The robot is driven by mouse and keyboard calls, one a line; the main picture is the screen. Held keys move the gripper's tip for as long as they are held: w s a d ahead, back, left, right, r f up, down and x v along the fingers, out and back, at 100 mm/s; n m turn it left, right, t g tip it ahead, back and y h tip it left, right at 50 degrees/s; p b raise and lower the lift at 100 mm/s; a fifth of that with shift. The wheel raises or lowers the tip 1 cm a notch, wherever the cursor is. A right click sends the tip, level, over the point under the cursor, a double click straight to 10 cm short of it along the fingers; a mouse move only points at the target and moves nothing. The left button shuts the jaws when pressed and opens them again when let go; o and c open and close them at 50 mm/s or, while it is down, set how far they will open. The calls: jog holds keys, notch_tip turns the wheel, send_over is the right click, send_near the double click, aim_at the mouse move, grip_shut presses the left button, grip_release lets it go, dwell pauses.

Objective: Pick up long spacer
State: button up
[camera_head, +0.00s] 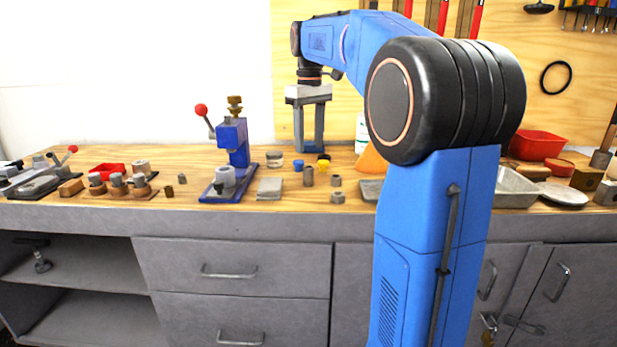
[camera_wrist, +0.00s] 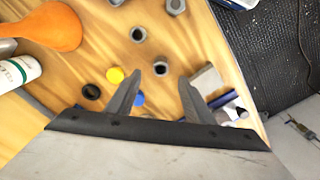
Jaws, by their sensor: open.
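A tall brown-grey hollow cylinder, which looks like the long spacer (camera_head: 308,176), stands upright on the wooden bench. In the wrist view the long spacer (camera_wrist: 160,67) shows its open top just beyond and between my fingertips. My gripper (camera_head: 309,151) points down with its fingers apart, above the bench and over the spacer area. In the wrist view my gripper (camera_wrist: 160,77) is open, with nothing between the fingers. Whether the fingers touch the spacer cannot be told, but it looks clear of them.
A shorter spacer-like piece (camera_head: 336,181) and a nut (camera_head: 338,197) stand to the right. Blue (camera_head: 298,165) and yellow (camera_head: 323,165) caps are close by.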

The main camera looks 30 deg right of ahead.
aim_at(309, 167)
notch_tip(309, 167, down, 10)
jog(key=shift+a+f, duration=0.1)
dwell(0.5)
grip_shut()
